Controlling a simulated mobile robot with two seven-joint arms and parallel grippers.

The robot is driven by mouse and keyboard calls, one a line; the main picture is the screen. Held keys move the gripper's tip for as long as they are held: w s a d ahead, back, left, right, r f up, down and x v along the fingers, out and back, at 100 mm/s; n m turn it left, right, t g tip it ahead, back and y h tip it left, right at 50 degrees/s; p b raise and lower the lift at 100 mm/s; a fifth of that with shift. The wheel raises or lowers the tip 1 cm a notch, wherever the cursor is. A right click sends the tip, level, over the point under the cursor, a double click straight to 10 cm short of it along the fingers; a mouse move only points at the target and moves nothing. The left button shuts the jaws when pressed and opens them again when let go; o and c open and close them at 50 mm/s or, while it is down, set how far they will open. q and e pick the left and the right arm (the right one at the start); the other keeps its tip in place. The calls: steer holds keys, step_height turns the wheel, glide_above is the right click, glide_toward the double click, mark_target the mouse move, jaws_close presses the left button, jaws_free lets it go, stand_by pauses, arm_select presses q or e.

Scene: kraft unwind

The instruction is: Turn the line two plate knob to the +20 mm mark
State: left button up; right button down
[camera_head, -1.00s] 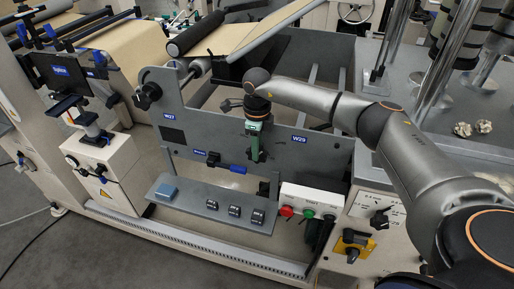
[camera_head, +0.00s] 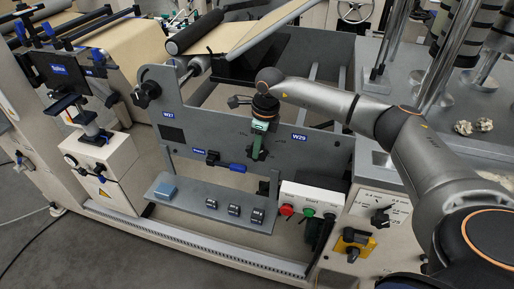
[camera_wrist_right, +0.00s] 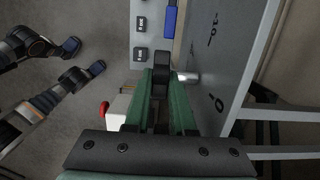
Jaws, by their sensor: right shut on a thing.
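My right gripper (camera_head: 256,155) points down in front of the grey plate (camera_head: 325,147) labelled W29. In the right wrist view its two green fingers (camera_wrist_right: 162,78) are shut on a small dark knob (camera_wrist_right: 161,58). A pale metal shaft (camera_wrist_right: 187,77) sticks out beside it, towards the plate. The plate's face (camera_wrist_right: 222,65) runs along the right there, with a 0 mark (camera_wrist_right: 218,103) and another mark (camera_wrist_right: 212,30) too small to read surely. The gripper hides the knob in the head view. My left gripper is in neither view that I can identify.
A shelf (camera_head: 190,196) with several black counters sits below the plate. A white button box (camera_head: 310,203) stands close at its right. A blue-handled lever (camera_head: 237,168) lies left of my gripper. Blue-tipped dark parts (camera_wrist_right: 75,75) show over the floor in the wrist view.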

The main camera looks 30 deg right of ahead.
steer(key=t+y+b, duration=0.2)
steer(key=b, duration=0.1)
steer(key=t+b, duration=0.1)
steer(key=b, duration=0.1)
steer(key=shift+s+d+f+y, duration=0.3)
steer(key=shift+f+y, duration=0.1)
steer(key=shift+t+b, duration=0.3)
steer(key=shift+b, duration=0.25)
steer(key=shift+r+t+y+b, duration=0.15)
steer(key=shift+t+y+b, duration=0.15)
steer(key=shift+b, duration=0.25)
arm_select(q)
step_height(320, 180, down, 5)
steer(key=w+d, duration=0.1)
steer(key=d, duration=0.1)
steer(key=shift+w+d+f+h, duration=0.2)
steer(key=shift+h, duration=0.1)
arm_select(e)
steer(key=shift+r, duration=0.15)
steer(key=c, duration=0.8)
jaws_free()
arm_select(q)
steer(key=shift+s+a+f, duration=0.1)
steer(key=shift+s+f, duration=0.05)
arm_select(e)
steer(key=shift+o, duration=0.2)
steer(key=shift+s, duration=0.1)
